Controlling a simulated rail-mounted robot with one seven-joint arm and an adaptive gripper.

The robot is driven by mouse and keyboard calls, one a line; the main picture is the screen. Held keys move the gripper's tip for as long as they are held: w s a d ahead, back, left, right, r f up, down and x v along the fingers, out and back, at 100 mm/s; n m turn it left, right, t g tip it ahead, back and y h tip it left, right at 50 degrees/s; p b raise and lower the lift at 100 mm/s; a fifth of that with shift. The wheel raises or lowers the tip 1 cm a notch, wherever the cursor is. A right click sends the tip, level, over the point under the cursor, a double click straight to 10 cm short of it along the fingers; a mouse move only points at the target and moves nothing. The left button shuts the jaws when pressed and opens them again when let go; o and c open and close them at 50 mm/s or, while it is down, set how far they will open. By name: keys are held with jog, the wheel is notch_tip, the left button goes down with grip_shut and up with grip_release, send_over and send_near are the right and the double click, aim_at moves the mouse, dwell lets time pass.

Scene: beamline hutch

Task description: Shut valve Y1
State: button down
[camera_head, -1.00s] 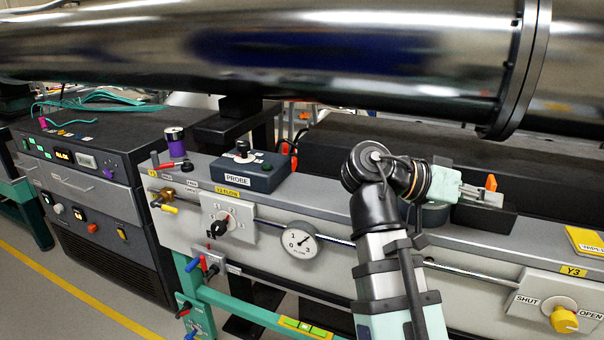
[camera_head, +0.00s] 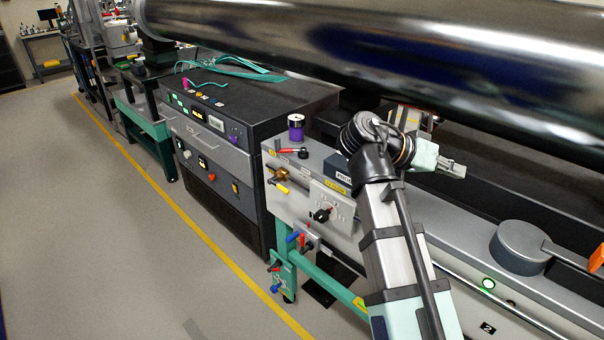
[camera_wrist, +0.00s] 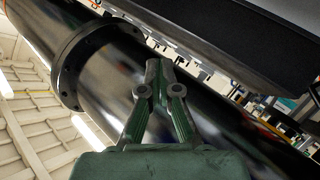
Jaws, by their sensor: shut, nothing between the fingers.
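A small brass valve (camera_head: 282,173) with a yellow lever handle (camera_head: 279,187) sits at the left end of the grey panel in the head view. The tags near it are too small to read, so I cannot confirm which is Y1. The yellow lever slants down to the right. My gripper (camera_head: 457,170) is to the right of this valve, well apart from it, and points right. In the wrist view, my gripper (camera_wrist: 158,68) has its fingers together with nothing between them, and the valve does not show.
A knob plate (camera_head: 332,208) is right of the brass valve. Red and blue handles (camera_head: 300,239) hang below. A purple-banded can (camera_head: 296,128) stands on the panel top. A large steel pipe (camera_head: 400,60) runs overhead. The floor (camera_head: 130,230) at left is clear.

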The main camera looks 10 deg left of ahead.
aim_at(282, 190)
jog(key=w+a+n+t+y+p, duration=0.2)
jog(key=w+a+p, duration=0.25)
jog(key=a, duration=0.85)
jog(key=a+f+y+p, duration=0.2)
jog(key=a+p, duration=0.1)
jog(key=a, duration=0.7)
jog(key=s+a+f+y+p, duration=0.1)
jog(key=a+f+y+p, duration=0.1)
jog(key=a, duration=0.9)
jog(key=a+f+m+y+p, duration=0.1)
jog(key=a+f+y+p, duration=0.2)
jog(key=a, duration=0.8)
jog(key=shift+s+y+p, duration=0.3)
jog(key=shift+p, duration=0.55)
jog(key=shift+w+d+f, duration=0.1)
jog(key=p+x, duration=0.1)
jog(key=x, duration=0.3)
jog(key=p+x, duration=0.1)
jog(key=x, duration=0.4)
jog(key=p+x, duration=0.1)
jog(key=x, duration=0.3)
jog(key=shift+d+f, duration=0.15)
jog(key=shift+f, duration=0.35)
jog(key=shift+f, duration=0.15)
jog(key=shift+d+f+b, duration=0.1)
jog(key=shift+b, duration=0.45)
